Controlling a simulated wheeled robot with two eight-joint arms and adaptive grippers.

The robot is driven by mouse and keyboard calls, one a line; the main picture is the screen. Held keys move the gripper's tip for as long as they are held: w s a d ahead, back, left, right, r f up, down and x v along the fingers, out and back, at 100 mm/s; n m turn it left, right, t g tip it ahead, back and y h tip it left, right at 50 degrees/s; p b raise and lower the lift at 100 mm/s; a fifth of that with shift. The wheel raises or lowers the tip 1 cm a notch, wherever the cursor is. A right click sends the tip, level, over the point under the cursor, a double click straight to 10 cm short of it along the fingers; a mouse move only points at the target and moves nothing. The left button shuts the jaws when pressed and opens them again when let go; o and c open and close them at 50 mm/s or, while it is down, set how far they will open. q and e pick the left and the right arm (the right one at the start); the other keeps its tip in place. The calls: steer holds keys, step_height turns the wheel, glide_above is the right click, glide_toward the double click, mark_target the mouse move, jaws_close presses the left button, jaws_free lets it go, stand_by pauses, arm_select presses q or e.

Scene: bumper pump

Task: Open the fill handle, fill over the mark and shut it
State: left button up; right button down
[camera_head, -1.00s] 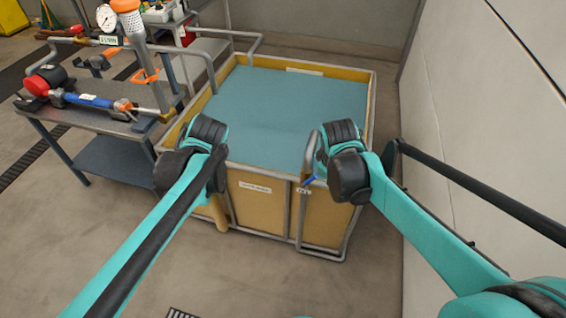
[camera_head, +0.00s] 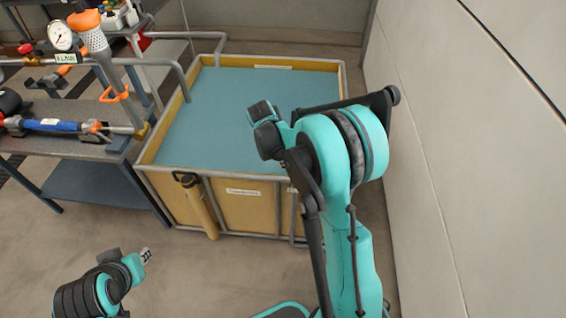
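A gauge (camera_head: 61,36) sits on pipework at the upper left, beside an orange-topped upright pipe (camera_head: 97,62). An orange handle (camera_head: 114,95) shows on the pipe's lower part. A blue-and-orange tool or fitting (camera_head: 52,125) lies along the bench below it. I cannot tell which part is the fill handle, and no fill mark is readable. My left gripper (camera_head: 140,257) is low at the left, over the floor and apart from the bench. My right gripper (camera_head: 260,128) is over the tank, apart from the pipework. The fingers of neither can be made out.
A yellow-walled tank (camera_head: 255,205) with a flat teal surface fills the middle. A yellow cylinder with a black top (camera_head: 199,207) leans against its front. The grey bench (camera_head: 75,152) stands left. A pale wall (camera_head: 450,150) closes the right.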

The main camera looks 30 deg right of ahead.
steer(key=b, duration=0.2)
glide_toward(297, 183)
steer(key=f, duration=0.2)
steer(key=d+f, duration=0.1)
steer(key=d+b, duration=0.1)
steer(key=shift+s+d+f, duration=0.15)
steer(key=shift+d+f, duration=0.15)
steer(key=shift+f, duration=0.05)
steer(key=shift+d, duration=0.1)
